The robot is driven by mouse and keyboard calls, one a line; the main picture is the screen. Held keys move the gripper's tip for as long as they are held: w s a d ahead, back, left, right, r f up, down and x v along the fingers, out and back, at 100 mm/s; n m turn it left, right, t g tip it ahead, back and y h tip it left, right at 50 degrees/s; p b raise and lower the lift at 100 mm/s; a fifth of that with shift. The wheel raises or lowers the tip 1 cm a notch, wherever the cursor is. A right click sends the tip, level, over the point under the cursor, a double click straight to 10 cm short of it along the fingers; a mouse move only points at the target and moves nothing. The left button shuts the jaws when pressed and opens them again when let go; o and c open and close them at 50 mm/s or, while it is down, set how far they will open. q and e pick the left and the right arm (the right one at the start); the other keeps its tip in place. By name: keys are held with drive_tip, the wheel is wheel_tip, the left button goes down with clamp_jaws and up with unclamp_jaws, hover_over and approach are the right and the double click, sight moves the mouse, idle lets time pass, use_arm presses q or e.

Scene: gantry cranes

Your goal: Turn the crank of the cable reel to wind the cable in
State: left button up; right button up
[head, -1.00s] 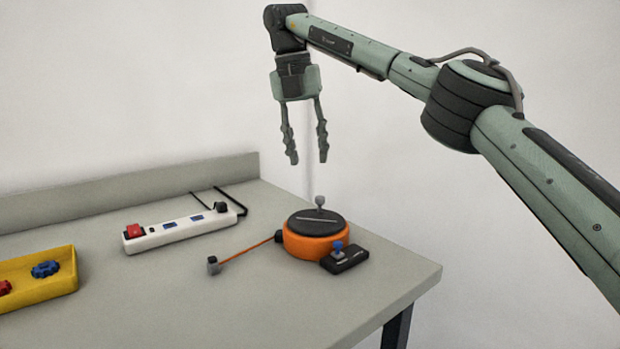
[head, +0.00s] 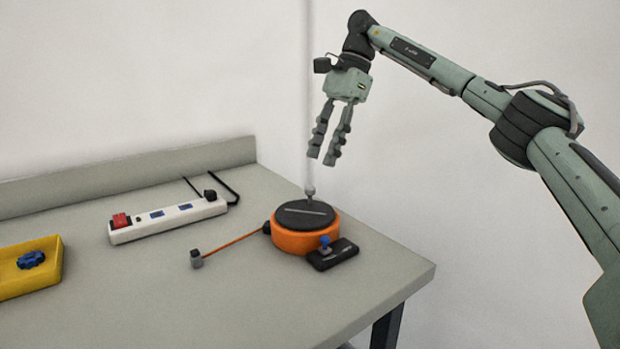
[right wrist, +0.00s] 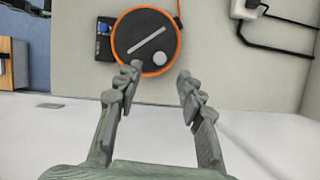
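The cable reel (head: 305,241) is an orange drum with a dark round top, near the right end of the table. Its crank knob (head: 310,192) is a small grey post at the far edge of the top; it also shows in the right wrist view (right wrist: 159,59). An orange cable (head: 232,245) runs left from the reel to a grey end block (head: 196,259) on the table. My right gripper (head: 321,160) is open and empty, above the reel and apart from the knob, fingers pointing down. It also shows in the right wrist view (right wrist: 160,70). My left gripper is not in view.
A black box with a blue joystick (head: 333,255) sits against the reel's front right. A white power strip (head: 167,221) with a red switch lies to the left. A yellow tray (head: 50,277) with a blue part (head: 31,259) is at far left. The front table area is clear.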

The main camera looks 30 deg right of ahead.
sight(311, 187)
drive_tip(key=x, duration=0.6)
drive_tip(key=shift+a+f, duration=0.1)
drive_tip(key=shift+f, duration=0.25)
clamp_jaws()
